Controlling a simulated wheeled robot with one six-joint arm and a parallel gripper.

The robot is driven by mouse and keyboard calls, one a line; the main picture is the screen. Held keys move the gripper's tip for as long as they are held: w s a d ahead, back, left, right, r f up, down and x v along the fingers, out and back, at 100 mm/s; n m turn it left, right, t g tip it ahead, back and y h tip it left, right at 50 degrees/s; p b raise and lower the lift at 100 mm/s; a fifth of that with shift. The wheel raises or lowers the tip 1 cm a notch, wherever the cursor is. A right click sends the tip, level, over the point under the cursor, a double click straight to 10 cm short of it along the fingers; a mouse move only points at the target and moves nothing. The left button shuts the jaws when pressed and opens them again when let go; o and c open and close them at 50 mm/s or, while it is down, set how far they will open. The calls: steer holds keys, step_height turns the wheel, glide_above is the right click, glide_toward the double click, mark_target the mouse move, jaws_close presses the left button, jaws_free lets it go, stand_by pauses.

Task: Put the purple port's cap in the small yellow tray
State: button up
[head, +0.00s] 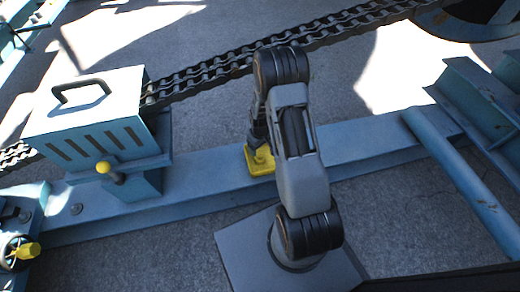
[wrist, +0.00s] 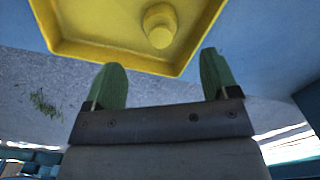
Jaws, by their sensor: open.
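The small yellow tray (head: 250,168) sits on the blue beam in the head view, partly hidden by my arm. In the wrist view the tray (wrist: 85,50) fills the top of the picture, just past my fingertips. A round yellow cap-like piece (wrist: 160,26) is inside the tray, near its right side. I cannot tell which port it belongs to. My gripper (wrist: 161,65) is open, its two green fingers apart with nothing between them. No purple port can be made out in either view.
A blue box (head: 97,115) with a black handle stands on the beam at left, with a yellow-knobbed lever (head: 105,168) on its front. A heavy chain (head: 205,75) runs behind my arm. A blue pipe (head: 455,180) and steel beams (head: 478,105) are at right.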

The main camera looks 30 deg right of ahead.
step_height(320, 180, up, 2)
steer(key=shift+r, duration=0.1)
step_height(320, 180, up, 7)
glide_above(258, 156)
steer(key=s+a+r+m+t, duration=0.1)
steer(key=s+a+r, duration=0.15)
steer(key=r, duration=0.55)
steer(key=s+a+r+m+t, duration=0.15)
steer(key=s+r, duration=0.25)
steer(key=r, duration=0.4)
steer(key=s+a+r, duration=0.3)
steer(key=s+r, duration=0.2)
steer(key=s, duration=0.4)
steer(key=shift+a+r+m+p, duration=0.3)
steer(key=shift+m+p, duration=0.05)
steer(key=shift+s+r, duration=0.1)
